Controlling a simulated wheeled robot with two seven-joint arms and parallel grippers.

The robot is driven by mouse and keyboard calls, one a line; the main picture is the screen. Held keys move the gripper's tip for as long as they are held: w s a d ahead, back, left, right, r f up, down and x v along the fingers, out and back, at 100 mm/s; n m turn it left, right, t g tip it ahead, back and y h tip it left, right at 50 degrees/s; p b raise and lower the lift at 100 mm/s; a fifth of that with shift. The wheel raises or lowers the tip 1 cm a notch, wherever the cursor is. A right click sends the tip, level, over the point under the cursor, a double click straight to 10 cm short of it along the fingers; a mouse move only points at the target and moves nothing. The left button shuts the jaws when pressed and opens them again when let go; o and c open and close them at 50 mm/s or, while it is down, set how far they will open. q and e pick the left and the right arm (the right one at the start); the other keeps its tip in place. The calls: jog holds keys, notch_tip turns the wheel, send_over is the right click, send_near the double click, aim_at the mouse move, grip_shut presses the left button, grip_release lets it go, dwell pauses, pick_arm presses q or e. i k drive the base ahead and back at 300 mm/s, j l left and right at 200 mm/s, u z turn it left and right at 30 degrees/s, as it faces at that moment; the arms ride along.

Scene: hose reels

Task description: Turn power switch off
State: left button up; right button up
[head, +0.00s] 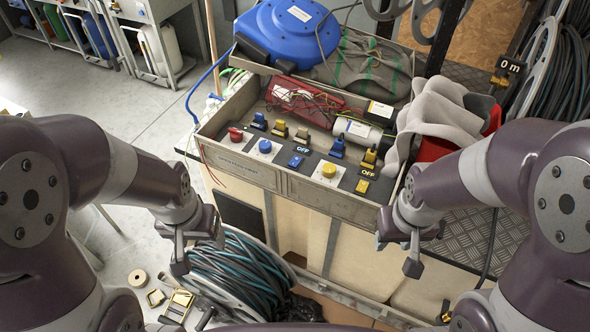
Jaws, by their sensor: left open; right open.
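A dark control panel runs along the front of a grey workbench tray. It carries a red knob (235,134), a round blue button (265,146), a round yellow button (329,170), a small blue switch (296,161) and a small yellow switch (362,186). Several blue and yellow lever switches stand behind, among them a blue one (338,147) and a yellow one (370,157). Two OFF labels show; I cannot tell which control is the power switch. My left gripper (198,249) is open and empty, left of and below the panel. My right gripper (399,253) is open and empty, below the panel's right end.
Red parts with loose wires (308,100), a blue reel (287,32) and grey-white gloves (440,115) lie behind and beside the panel. The tray's front wall (240,165) stands between my grippers and the controls. A coiled hose (235,275) lies below.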

aim_at(236, 135)
jog(key=j+z, duration=0.35)
jog(key=j, duration=0.15)
jog(key=j+z, duration=0.3)
jog(key=j, duration=0.2)
jog(key=k+j+z, duration=0.15)
jog(key=j+z, duration=0.2)
jog(key=k+j+z, duration=0.2)
jog(key=j+z, duration=0.15)
jog(key=j, duration=0.15)
